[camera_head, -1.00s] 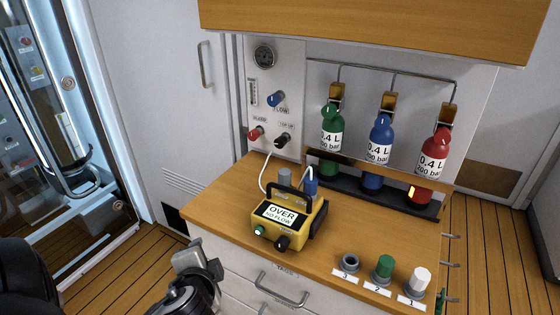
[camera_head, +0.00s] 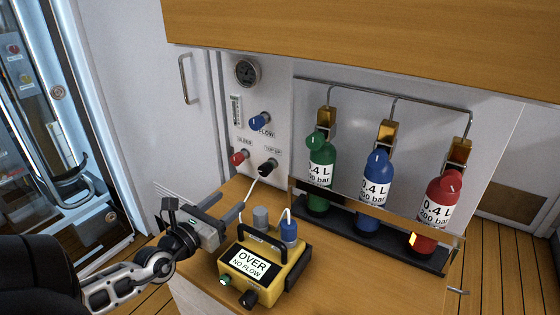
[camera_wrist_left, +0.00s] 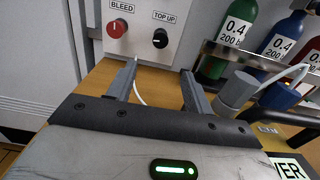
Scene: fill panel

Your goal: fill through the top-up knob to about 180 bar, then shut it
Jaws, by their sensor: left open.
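The black top-up knob (camera_head: 267,168) sits low on the white fill panel (camera_head: 283,130). In the left wrist view the top-up knob (camera_wrist_left: 160,38) shows straight ahead, beyond the fingertips and apart from them. My left gripper (camera_head: 234,203) is open and empty, over the counter's left end, in front of and below the knob. Its two fingers (camera_wrist_left: 158,72) show in the left wrist view. The round dark gauge (camera_head: 246,72) is at the panel's top; its reading is too small to tell. My right gripper is not in view.
The red bleed knob (camera_head: 239,158) is left of the top-up knob, the blue flow knob (camera_head: 260,121) above. A yellow meter (camera_head: 262,269) reading "OVER NO FLOW" stands right of my left gripper, with a white hose. Green, blue and red bottles (camera_head: 374,190) stand in a rack.

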